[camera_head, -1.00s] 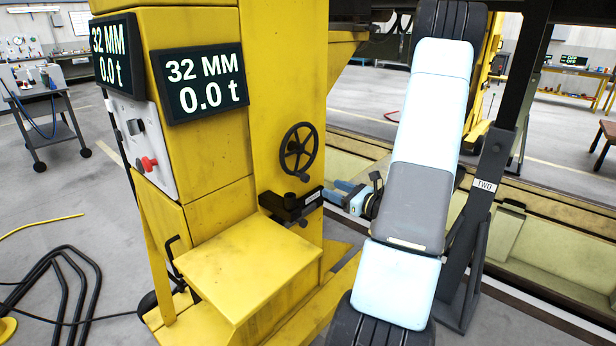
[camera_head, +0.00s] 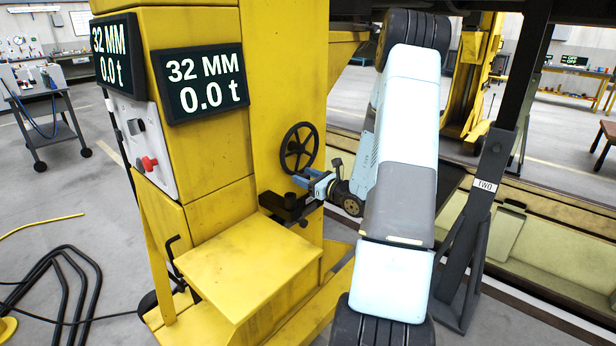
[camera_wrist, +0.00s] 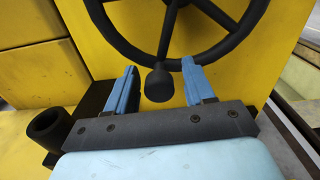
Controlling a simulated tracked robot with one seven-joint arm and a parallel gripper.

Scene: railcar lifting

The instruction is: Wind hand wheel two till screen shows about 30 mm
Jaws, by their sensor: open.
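The black hand wheel (camera_head: 299,148) is mounted on the yellow column, and its rim and spokes fill the top of the wrist view (camera_wrist: 170,50). Its knob (camera_wrist: 159,84) hangs at the bottom of the rim. My gripper (camera_wrist: 160,85) has its two blue fingers open, one on each side of the knob, with a gap on both sides. In the head view my gripper (camera_head: 305,183) is just below the wheel and hides the knob. The screen (camera_head: 203,83) reads 32 MM and 0.0 t.
A second screen (camera_head: 112,53) shows the same reading. A black bracket (camera_head: 284,205) with a round socket sits just below the wheel, close to my gripper. A grey stand marked TWO (camera_head: 485,185) is right of my arm. A yellow step (camera_head: 245,262) juts out in front.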

